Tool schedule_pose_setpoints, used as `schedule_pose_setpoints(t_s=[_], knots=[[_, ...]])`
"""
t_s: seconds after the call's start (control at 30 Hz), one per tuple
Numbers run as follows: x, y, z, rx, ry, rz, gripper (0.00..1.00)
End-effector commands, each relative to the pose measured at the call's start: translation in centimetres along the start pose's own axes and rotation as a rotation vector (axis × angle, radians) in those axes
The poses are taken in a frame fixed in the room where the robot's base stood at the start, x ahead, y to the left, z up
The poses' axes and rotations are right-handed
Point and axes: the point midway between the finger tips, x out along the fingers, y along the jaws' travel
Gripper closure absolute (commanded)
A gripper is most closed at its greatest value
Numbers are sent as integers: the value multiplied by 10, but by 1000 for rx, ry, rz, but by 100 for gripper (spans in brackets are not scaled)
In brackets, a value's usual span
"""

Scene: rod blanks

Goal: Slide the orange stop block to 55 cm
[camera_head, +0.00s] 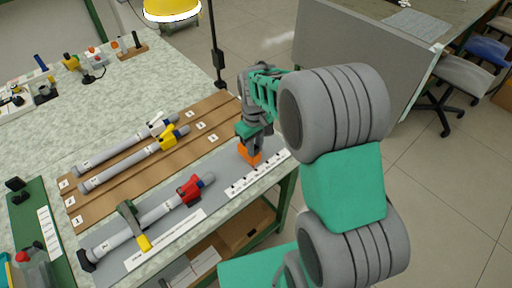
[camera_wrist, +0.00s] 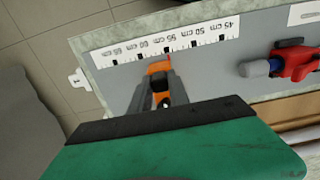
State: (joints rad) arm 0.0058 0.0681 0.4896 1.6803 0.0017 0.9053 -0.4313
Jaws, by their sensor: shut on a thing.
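The orange stop block (camera_head: 249,154) sits on the grey board at its right end, beside the white scale strip (camera_head: 258,173). My gripper (camera_head: 250,143) reaches down onto it from above and is shut on it. In the wrist view the block (camera_wrist: 158,67) shows between the two grey fingers, its far end close to the scale (camera_wrist: 185,42). The scale is upside down there, with 45 cm and 50 cm readable to the right. The block is near the 55 and 60 cm labels; its exact reading is unclear.
A grey rod with a red collar (camera_head: 189,190) lies on the same board, left of the block, under a green clamp (camera_head: 129,217). Two more rods lie on the brown rack (camera_head: 213,113). A grey partition (camera_head: 360,65) stands beyond the table.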

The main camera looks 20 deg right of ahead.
Motion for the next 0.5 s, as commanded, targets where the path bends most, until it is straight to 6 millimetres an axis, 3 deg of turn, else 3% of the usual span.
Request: schedule_pose_setpoints(t_s=[0.03,0.07,0.1,0.33,0.5], knots=[[-1,0,-1,-3,4,0,100],[-1,0,-1,-3,4,0,78],[-1,1,-1,-2,4,0,74],[-1,2,0,2,3,0,56],[0,2,0,3,2,0,56]])
